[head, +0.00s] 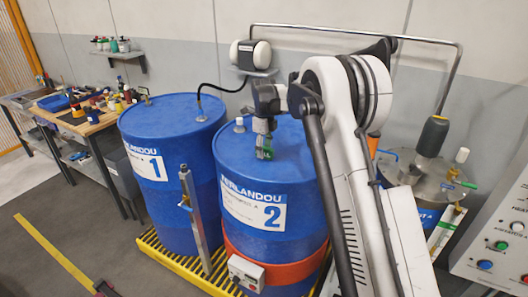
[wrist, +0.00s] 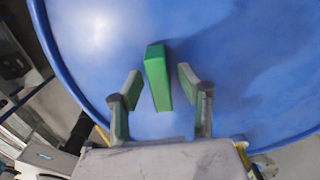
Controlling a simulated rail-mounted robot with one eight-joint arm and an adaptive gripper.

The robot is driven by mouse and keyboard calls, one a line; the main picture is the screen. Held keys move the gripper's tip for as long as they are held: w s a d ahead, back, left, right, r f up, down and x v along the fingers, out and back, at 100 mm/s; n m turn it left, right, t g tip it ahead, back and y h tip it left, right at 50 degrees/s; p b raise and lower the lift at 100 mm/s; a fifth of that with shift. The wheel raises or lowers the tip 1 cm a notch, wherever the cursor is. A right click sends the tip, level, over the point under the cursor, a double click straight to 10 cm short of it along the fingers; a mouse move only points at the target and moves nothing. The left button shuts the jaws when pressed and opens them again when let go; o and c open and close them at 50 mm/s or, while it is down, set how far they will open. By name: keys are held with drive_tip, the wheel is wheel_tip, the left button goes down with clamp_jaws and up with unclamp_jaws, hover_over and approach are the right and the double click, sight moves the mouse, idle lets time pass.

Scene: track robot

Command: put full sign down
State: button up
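The full sign appears as a small green block (head: 264,153) on the lid of blue drum 2 (head: 250,165), near its front edge. In the wrist view the green sign (wrist: 157,77) stands between my two fingers, with blue lid visible on both sides of it. My gripper (head: 264,136) is right above and around the sign in the head view. In the wrist view my gripper (wrist: 160,73) has its fingers spread, with a gap to the sign on each side. The sign's lower end and its contact with the lid are hard to make out.
Blue drum 1 (head: 168,125) stands left of drum 2 on a yellow grating (head: 160,250). A metal mixing vessel (head: 415,180) is at the right, beside a control panel (head: 500,225). A cluttered workbench (head: 88,125) is at the far left. A bent pipe (head: 350,33) runs overhead.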

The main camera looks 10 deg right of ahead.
sight(264, 147)
wheel_tip(264, 147, up, 11)
drive_tip(key=b, duration=0.1)
drive_tip(key=s+r+n+t, duration=0.2)
drive_tip(key=s+r+n, duration=0.5)
drive_tip(key=s, duration=0.4)
drive_tip(key=s+r+n+t, duration=0.25)
drive_tip(key=s+n, duration=0.95)
drive_tip(key=s, duration=1.3)
drive_tip(key=s+f+n+t, duration=0.2)
drive_tip(key=s+f+n, duration=0.5)
drive_tip(key=s, duration=0.5)
drive_tip(key=shift+f+t, duration=0.35)
drive_tip(key=shift+f, duration=0.4)
drive_tip(key=shift+f, duration=0.1)
wheel_tip(264, 147, down, 7)
drive_tip(key=b, duration=0.7)
